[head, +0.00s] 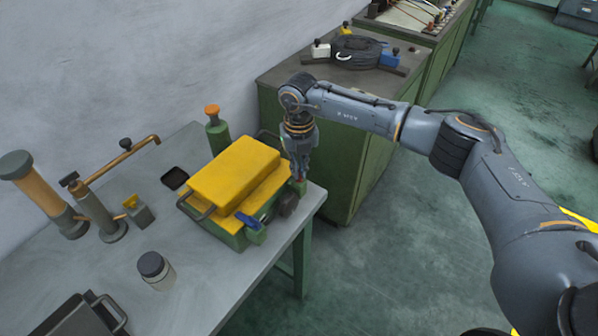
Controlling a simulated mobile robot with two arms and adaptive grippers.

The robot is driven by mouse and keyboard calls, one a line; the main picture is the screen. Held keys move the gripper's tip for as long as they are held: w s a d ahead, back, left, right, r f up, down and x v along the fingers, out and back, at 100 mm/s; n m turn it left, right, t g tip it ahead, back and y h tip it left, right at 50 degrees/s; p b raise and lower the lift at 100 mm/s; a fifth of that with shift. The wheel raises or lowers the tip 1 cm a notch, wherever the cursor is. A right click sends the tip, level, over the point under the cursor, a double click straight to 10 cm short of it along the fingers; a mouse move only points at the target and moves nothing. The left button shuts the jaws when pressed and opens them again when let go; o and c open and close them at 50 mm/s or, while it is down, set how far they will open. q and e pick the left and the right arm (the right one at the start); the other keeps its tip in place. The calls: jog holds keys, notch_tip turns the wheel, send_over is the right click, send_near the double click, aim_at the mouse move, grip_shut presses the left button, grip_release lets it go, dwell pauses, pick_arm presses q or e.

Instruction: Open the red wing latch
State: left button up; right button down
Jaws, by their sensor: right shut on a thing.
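A green box with a yellow lid (235,173) sits near the right end of the grey table. Its front right side carries a blue wing latch (247,220) and, further right, a small red part, the red wing latch (299,181), mostly hidden by my gripper. My right gripper (300,177) points down at the box's right corner and is shut on the red latch. How far the latch is turned cannot be seen. My left gripper is out of view.
A dark round knob (288,204) is just below the gripper. A green bottle with an orange cap (215,130) stands behind the box. A dark-lidded jar (155,270) stands at front left. A green cabinet (330,140) stands behind.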

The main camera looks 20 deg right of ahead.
jog(key=m+b, duration=0.2)
jog(key=m, duration=0.3)
jog(key=shift+m, duration=0.3)
jog(key=shift+w+m+b, duration=0.1)
jog(key=shift+m+b, duration=0.6)
jog(key=shift+m, duration=1.4)
jog(key=shift+r, duration=0.1)
jog(key=c, duration=1.5)
grip_release()
notch_tip(320, 180, up, 12)
jog(key=shift+f, duration=0.1)
